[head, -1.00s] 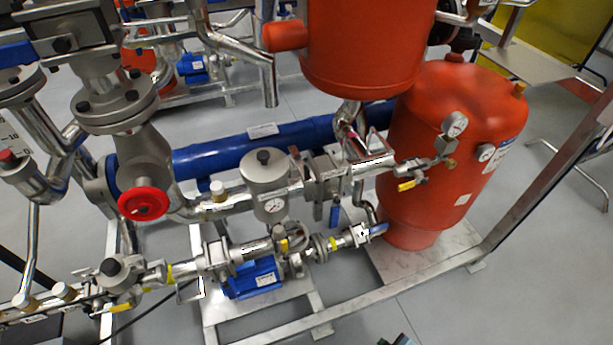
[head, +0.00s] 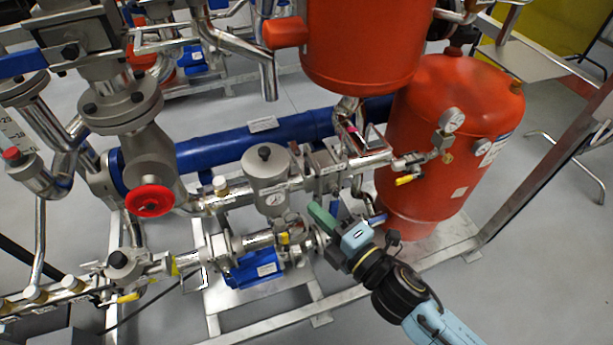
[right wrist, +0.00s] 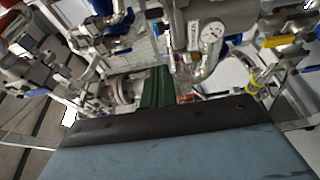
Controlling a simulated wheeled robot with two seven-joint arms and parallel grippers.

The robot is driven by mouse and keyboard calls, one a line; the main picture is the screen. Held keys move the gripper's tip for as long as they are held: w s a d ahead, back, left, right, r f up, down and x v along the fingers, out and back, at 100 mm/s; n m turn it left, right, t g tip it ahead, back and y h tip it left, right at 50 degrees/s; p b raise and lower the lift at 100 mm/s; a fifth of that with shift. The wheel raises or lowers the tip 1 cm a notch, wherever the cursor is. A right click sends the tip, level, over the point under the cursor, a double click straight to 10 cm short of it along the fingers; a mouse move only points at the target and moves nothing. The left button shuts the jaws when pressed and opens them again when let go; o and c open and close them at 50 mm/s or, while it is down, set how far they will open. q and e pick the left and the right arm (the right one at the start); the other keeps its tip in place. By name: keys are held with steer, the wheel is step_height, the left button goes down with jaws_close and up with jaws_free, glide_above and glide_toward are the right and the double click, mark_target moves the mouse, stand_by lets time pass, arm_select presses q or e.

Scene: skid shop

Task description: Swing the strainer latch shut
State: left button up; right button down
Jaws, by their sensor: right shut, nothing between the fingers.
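The strainer appears to be the grey metal pot (head: 265,168) with a domed knob on its lid and a small dial gauge (head: 275,198) on its front. I cannot clearly pick out its latch in either view. My right gripper (head: 320,216) is in front of the pipework, to the right of and below the pot. Its green fingers are shut and empty. In the right wrist view the green fingers (right wrist: 155,90) point into the pipework, with a gauge (right wrist: 212,32) beyond them to the right. Contact with the pipes cannot be told. My left gripper is out of view.
A red tank (head: 440,150) stands right of my right arm, and a red vessel (head: 360,45) hangs above. A blue pump (head: 255,268) sits under the lower pipe. A red handwheel (head: 150,200) is at left. The grey floor (head: 500,290) is clear at lower right.

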mark_target(308, 177)
steer(key=shift+w+a+p, duration=0.25)
steer(key=shift+w+a, duration=0.15)
steer(key=shift+w, duration=1.15)
steer(key=shift+w+a+p, duration=0.2)
steer(key=shift+w+a, duration=0.15)
steer(key=shift+w, duration=1.2)
steer(key=shift+w+a+p, duration=0.25)
steer(key=shift+w+a, duration=0.15)
steer(key=shift+w, duration=1.15)
steer(key=shift+d, duration=0.1)
steer(key=shift+d, duration=0.1)
